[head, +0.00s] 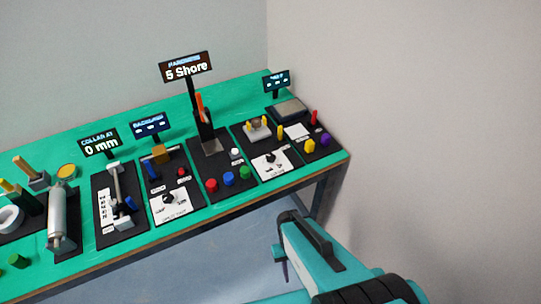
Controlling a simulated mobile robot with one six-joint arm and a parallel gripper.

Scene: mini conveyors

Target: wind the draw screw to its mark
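The marks are too small to read. My gripper (283,266) is at the lower middle, in front of the bench and well to the right of the screw. It touches nothing I can see. Its fingers are too small and dark to judge.
The green bench (85,265) carries several black stations. A panel with red, blue and green buttons (228,179) stands under the "5 Shore" sign (186,72). The floor (200,265) before the bench is clear; a wall closes the right.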

